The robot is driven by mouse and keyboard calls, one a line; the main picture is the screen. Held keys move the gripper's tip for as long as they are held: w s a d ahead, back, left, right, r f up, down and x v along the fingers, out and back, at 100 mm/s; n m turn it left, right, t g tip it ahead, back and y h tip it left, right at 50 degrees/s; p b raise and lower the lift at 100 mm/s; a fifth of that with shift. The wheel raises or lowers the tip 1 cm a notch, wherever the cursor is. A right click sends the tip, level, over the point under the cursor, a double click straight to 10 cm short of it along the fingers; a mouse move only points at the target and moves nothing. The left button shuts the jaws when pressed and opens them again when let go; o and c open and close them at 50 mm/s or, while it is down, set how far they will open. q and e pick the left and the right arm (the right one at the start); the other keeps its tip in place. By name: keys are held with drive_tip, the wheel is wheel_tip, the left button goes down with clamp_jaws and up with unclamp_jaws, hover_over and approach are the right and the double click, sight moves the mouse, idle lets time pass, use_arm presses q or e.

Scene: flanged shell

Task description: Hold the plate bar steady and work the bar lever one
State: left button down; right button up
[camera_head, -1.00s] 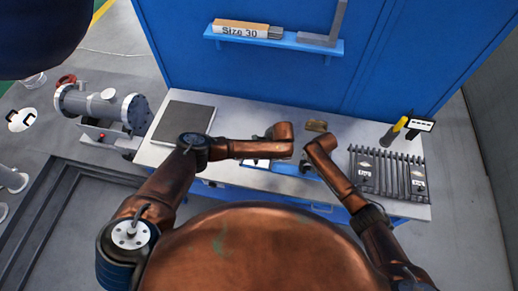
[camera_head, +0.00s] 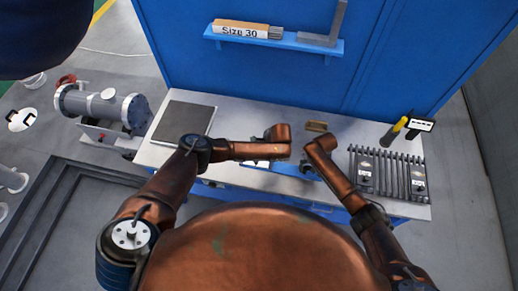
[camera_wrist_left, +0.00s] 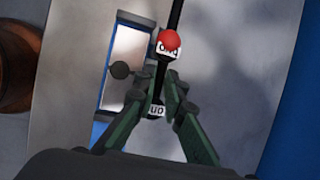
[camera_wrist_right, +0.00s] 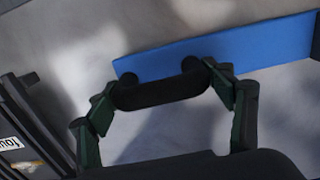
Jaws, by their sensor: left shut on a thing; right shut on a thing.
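The plate bar is a blue plate (camera_wrist_right: 245,46) with a black handle (camera_wrist_right: 165,91), seen in the right wrist view. My right gripper (camera_wrist_right: 168,86) is shut on this handle, a finger at each end. In the left wrist view, a dark lever (camera_wrist_left: 175,15) carries a red ball (camera_wrist_left: 171,40) and white lettered labels. My left gripper (camera_wrist_left: 157,88) is shut on the lever, its fingers either side of the shaft below the ball. In the head view my forearms hide both grippers and most of the fixture; which lever this is cannot be read.
The white bench (camera_head: 235,108) carries a dark flat plate (camera_head: 184,119) at left, a brass block (camera_head: 317,126) behind my arms, and a ribbed dark rack (camera_head: 388,172) at right. A yellow-handled tool (camera_head: 396,130) stands behind the rack. A flanged shell (camera_head: 105,105) is off to the left.

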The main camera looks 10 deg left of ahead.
idle(0.5)
use_arm(q)
drive_tip(key=shift+s+n+g, duration=0.15)
drive_tip(key=shift+n+g, duration=0.15)
drive_tip(key=shift+n, duration=0.5)
drive_tip(key=c, duration=2)
unclamp_jaws()
drive_tip(key=v, duration=1.2)
drive_tip(key=shift+d, duration=0.1)
